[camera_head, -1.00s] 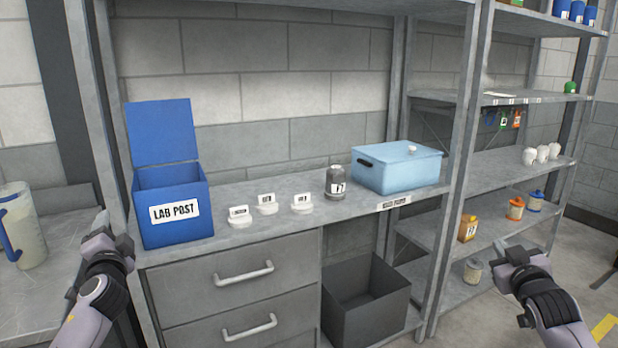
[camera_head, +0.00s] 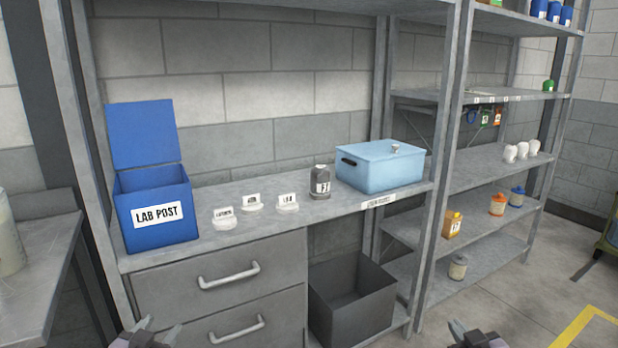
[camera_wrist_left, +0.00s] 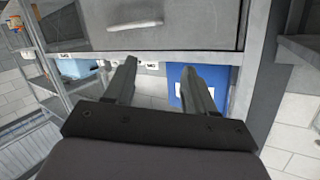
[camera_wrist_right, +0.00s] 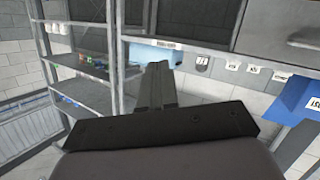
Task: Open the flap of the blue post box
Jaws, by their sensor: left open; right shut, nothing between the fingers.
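The blue post box (camera_head: 157,226), labelled LAB POST, stands on the left end of the grey shelf. Its flap (camera_head: 142,134) is raised and stands upright at the back, so the box is open at the top. The box also shows in the left wrist view (camera_wrist_left: 196,88) and at the right edge of the right wrist view (camera_wrist_right: 301,101). My left gripper (camera_head: 155,328) is open and empty, low in front of the drawers, below and apart from the box. My right gripper (camera_head: 465,328) is shut and empty at the lower right, far from the box.
Several small white label stands (camera_head: 252,204), a dark jar (camera_head: 320,182) and a light blue bin (camera_head: 381,170) share the shelf. Below are drawers (camera_head: 220,285) and an open grey bin (camera_head: 352,305). A rack with bottles (camera_head: 497,203) stands right. Floor is free at the lower right.

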